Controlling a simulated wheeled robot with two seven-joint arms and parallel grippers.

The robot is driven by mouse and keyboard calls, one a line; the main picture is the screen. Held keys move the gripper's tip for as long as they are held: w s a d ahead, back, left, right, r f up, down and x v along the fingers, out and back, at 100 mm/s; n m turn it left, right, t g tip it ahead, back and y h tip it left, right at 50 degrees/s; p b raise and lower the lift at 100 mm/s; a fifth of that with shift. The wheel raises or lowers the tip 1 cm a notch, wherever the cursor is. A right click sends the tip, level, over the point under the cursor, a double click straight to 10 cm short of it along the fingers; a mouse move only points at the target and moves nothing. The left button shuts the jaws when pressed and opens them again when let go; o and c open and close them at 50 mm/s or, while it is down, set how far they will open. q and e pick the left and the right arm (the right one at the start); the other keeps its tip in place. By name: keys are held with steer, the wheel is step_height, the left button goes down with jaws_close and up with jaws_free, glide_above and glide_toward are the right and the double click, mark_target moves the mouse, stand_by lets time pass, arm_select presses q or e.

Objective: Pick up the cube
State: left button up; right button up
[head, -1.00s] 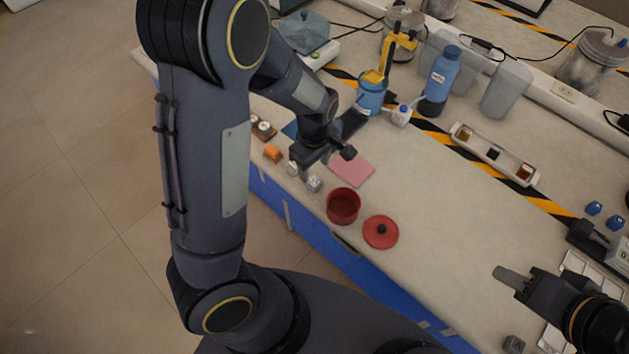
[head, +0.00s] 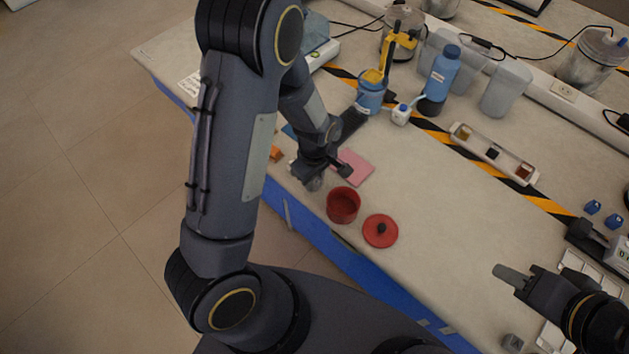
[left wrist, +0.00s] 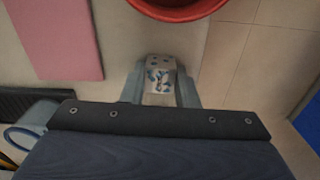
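The cube (left wrist: 159,77) is small and pale grey, with dark dots and blue-grey patches. In the left wrist view it sits between the two fingers of my left gripper (left wrist: 160,88), with a finger close along each side. Whether the fingers press on it is not clear. In the head view my left gripper (head: 314,180) is low at the table's front edge, left of the red pot, and mostly hides the cube. My right gripper (head: 507,280) is over the table at the lower right; its finger opening cannot be made out.
The open red pot (head: 343,205) stands close right of my left gripper, with its red lid (head: 380,231) beside it. A pink pad (head: 355,168) lies just behind. An orange block (head: 277,154) is to the left.

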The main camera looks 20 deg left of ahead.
arm_select(q)
steer(key=c, duration=0.3)
steer(key=shift+r, duration=0.15)
